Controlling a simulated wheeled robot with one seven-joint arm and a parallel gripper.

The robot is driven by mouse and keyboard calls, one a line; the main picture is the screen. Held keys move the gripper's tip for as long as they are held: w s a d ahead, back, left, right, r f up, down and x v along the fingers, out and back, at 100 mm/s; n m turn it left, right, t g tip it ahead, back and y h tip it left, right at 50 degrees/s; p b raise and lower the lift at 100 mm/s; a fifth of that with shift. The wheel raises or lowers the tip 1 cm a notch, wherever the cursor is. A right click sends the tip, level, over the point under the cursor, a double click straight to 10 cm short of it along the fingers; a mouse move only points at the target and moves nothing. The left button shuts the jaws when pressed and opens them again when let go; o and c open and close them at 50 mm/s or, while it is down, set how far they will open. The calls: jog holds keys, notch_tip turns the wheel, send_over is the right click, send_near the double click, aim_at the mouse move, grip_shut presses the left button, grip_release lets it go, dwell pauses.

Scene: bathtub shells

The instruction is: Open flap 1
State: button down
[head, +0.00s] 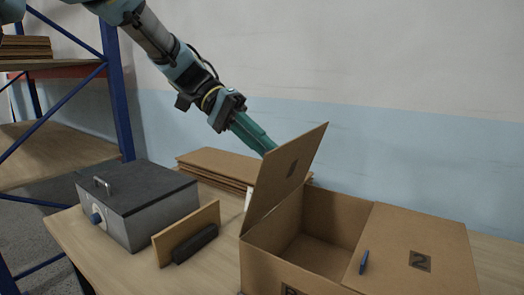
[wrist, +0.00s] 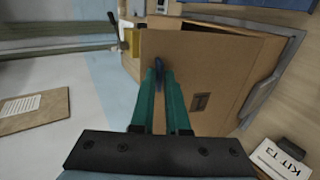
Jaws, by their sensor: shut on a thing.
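An open-topped cardboard box (head: 335,215) stands on the table. Its left flap (head: 275,190), with a dark mark too small to read, stands raised and tilted to the right at its top. I take it as flap 1; it also shows in the wrist view (wrist: 180,110). The other flap (head: 435,235), marked 2, lies flat with a blue tab (head: 363,262) at its edge. My gripper (head: 268,148) reaches behind the raised flap, its tips partly hidden there. In the wrist view its green fingers (wrist: 160,75) are shut on a blue tab (wrist: 160,66) on the flap.
A grey metal case (head: 140,225) with a dark lid stands left. A wooden board with a black grip (head: 185,245) stands beside the box. Flat cardboard sheets (head: 215,165) lie behind. Shelving (head: 60,150) is far left.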

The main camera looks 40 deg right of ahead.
jog(key=shift+w+a+f+g, duration=0.15)
jog(key=shift+w+f, duration=0.15)
jog(key=shift+w, duration=0.1)
jog(key=shift+w+a+f+g, duration=0.15)
jog(key=shift+w+f, duration=0.1)
jog(key=shift+w, duration=0.15)
jog(key=shift+w+a, duration=0.15)
jog(key=shift+w, duration=0.4)
jog(key=shift+w+a, duration=0.15)
jog(key=shift+w, duration=0.35)
jog(key=c, duration=1)
grip_release()
jog(key=shift+d, duration=0.1)
jog(key=shift+r, duration=0.1)
jog(key=shift+s+r, duration=0.1)
jog(key=shift+r, duration=0.05)
